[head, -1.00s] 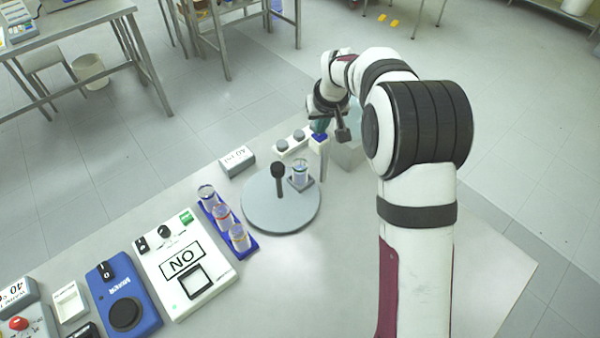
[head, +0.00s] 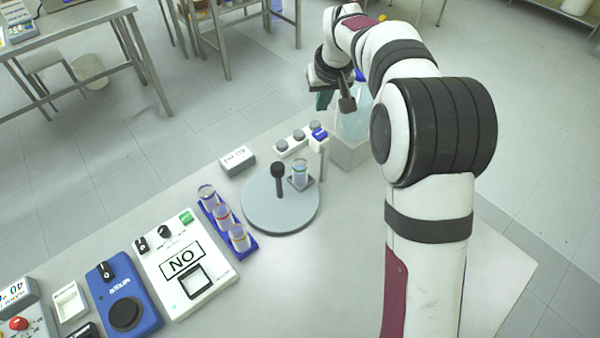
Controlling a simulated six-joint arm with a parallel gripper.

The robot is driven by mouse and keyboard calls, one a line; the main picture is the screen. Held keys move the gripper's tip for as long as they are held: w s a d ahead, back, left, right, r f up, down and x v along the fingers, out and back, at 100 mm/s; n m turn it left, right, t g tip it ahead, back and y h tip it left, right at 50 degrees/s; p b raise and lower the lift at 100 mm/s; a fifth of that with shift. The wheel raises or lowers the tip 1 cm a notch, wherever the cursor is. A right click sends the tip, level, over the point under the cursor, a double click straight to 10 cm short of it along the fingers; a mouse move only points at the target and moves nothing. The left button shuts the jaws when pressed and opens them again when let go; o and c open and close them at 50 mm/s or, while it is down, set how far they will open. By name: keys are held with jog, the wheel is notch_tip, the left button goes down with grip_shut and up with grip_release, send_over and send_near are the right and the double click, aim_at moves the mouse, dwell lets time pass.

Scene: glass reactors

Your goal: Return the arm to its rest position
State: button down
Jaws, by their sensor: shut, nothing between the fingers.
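My arm rises at the right side of the head view and bends over toward the back of the table. My gripper (head: 322,100) points down above the far end of the table, its green fingers partly visible. It is shut and holds nothing. It is clear of the blue-topped white post (head: 319,140) below it and stands to the left of a glass vessel (head: 354,122) in a pale block.
A white block with round grey knobs (head: 298,141) and a labelled box (head: 237,160) lie at the back. A grey round plate (head: 262,213) carries a small beaker (head: 300,173). A blue rack (head: 243,247) of vials, a NO panel (head: 158,266) and a blue device (head: 135,290) stand front left.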

dwell(0.3)
jog(key=s+d+m+g, duration=0.1)
jog(key=s+d+m, duration=0.1)
jog(key=s, duration=1.1)
jog(key=s+d+m+g, duration=0.2)
jog(key=s+m, duration=0.1)
jog(key=s, duration=1.1)
jog(key=s+d+f+m+g, duration=0.1)
jog(key=s+d+m, duration=0.1)
jog(key=s, duration=1.2)
jog(key=shift+d+m+g+y, duration=0.2)
jog(key=shift+m+g+y, duration=0.1)
jog(key=shift+m, duration=0.5)
jog(key=shift+f, duration=0.1)
